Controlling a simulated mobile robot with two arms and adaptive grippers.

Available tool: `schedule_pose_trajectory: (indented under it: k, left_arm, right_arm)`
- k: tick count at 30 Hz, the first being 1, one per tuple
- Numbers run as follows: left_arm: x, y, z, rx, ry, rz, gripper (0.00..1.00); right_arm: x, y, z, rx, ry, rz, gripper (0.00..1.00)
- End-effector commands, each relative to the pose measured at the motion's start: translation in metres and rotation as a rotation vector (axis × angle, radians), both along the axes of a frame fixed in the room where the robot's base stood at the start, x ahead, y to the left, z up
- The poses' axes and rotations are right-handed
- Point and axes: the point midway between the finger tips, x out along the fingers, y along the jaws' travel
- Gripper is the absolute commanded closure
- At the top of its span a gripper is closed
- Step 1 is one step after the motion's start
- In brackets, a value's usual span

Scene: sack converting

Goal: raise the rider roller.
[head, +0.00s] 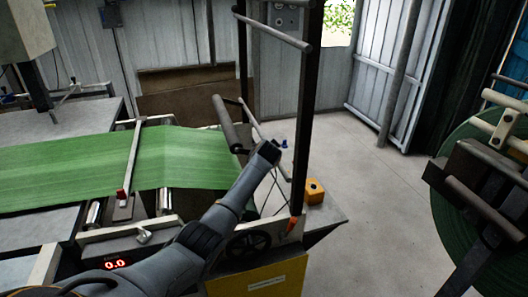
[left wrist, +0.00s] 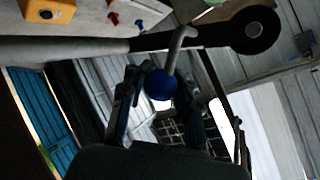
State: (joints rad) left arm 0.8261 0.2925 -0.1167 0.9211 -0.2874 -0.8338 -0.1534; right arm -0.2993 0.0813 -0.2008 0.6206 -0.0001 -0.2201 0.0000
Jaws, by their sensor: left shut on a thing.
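The rider roller (head: 225,123) is a dark cylinder on arms at the end of the green web (head: 90,165). A bent grey lever carries a blue ball knob (left wrist: 160,84). This knob also shows in the head view (head: 284,144). My left gripper (head: 275,149) is at the knob, its fingers (left wrist: 160,100) on either side of it and shut on it. The gripper partly hides the lever in the head view. My right gripper is not in view.
A tall dark frame with cross bars (head: 308,110) stands just right of my left gripper. A yellow button box (head: 314,191) sits on the machine's corner. A large green roll (head: 460,215) stands at the right. The floor (head: 375,185) between is clear.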

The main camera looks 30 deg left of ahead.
Motion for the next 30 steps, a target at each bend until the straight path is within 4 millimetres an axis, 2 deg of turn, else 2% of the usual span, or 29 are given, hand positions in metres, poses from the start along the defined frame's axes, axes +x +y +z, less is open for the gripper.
schedule_pose_trajectory:
  k: [1, 23, 24, 27, 30]
  left_arm:
    - [0.0056, -0.0055, 0.0116, -0.001, -0.026, -0.011, 1.0]
    - [0.0062, -0.0076, 0.0112, -0.003, -0.026, -0.015, 1.0]
    - [0.0062, -0.0076, 0.0112, -0.003, -0.026, -0.015, 0.68]
    - [0.0053, -0.0067, 0.0098, -0.003, -0.022, -0.013, 0.48]
    - [0.0042, -0.0051, 0.0076, -0.002, -0.018, -0.01, 0.46]
  right_arm:
    - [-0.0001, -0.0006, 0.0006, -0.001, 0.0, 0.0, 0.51]
    - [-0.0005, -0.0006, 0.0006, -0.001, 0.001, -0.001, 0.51]
    - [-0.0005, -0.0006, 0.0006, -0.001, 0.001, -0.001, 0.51]
    - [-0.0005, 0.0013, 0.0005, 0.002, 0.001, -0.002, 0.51]
    - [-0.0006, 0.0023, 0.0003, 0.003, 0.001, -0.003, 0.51]
